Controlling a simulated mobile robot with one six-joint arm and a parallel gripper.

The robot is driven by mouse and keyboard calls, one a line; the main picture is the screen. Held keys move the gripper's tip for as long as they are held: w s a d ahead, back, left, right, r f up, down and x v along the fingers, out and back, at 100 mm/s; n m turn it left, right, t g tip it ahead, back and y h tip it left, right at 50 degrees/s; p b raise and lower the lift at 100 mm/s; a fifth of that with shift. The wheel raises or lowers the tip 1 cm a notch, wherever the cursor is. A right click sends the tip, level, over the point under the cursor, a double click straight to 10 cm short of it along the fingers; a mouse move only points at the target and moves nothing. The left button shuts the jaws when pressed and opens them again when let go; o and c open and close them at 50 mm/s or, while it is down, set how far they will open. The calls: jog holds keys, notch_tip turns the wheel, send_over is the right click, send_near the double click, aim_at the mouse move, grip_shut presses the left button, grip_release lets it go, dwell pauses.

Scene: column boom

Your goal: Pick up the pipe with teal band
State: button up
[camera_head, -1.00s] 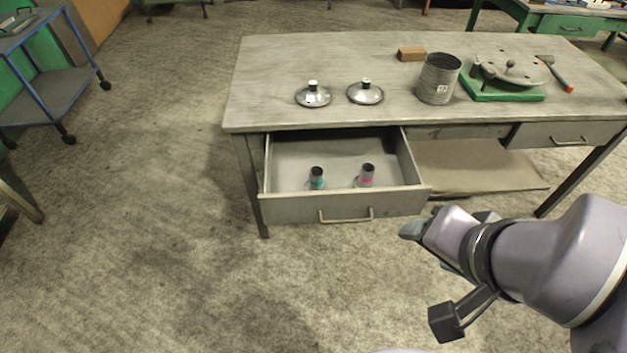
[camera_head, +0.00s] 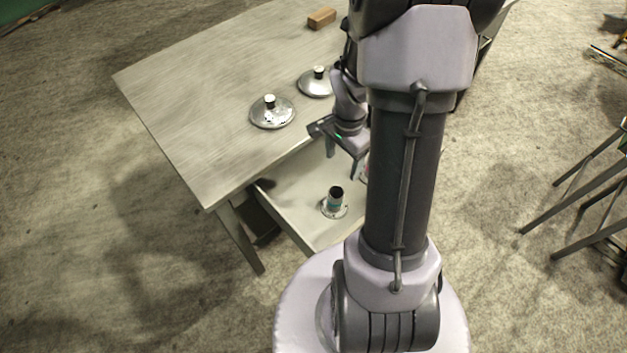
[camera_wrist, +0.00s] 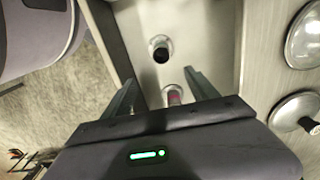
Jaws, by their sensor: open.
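The pipe with teal band (camera_head: 335,201) stands upright on a round flange in the open drawer (camera_head: 291,200). In the wrist view a pipe seen from above (camera_wrist: 160,49), its band not visible, stands beyond my fingertips; by its place it is the same pipe. My gripper (camera_head: 342,160) is open, pointing down over the drawer, behind and slightly right of the teal-banded pipe in the head view. In the wrist view, a pink-banded pipe (camera_wrist: 173,96) shows between the fingers of my gripper (camera_wrist: 160,80), its lower part hidden by the gripper body. I see no contact with either pipe.
The drawer's side wall (camera_wrist: 112,45) and the table top (camera_head: 210,100) border the space around the pipes. Two lids (camera_head: 271,112) (camera_head: 317,82) and a brown block (camera_head: 322,18) lie on the table. My arm hides the drawer's right part in the head view.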

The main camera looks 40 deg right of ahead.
jog(key=b, duration=0.4)
send_near(336, 192)
jog(key=f, duration=0.5)
jog(key=shift+s+d+f, duration=0.1)
jog(key=shift+s+d, duration=0.2)
jog(key=shift+d, duration=0.05)
jog(key=f+b, duration=0.1)
jog(key=f, duration=0.1)
jog(key=f+b, duration=0.2)
jog(key=f, duration=0.1)
jog(key=shift+w+a+f, duration=0.3)
jog(key=shift+w+f, duration=0.05)
jog(key=shift+r, duration=0.15)
jog(key=shift+c, duration=0.2)
grip_shut()
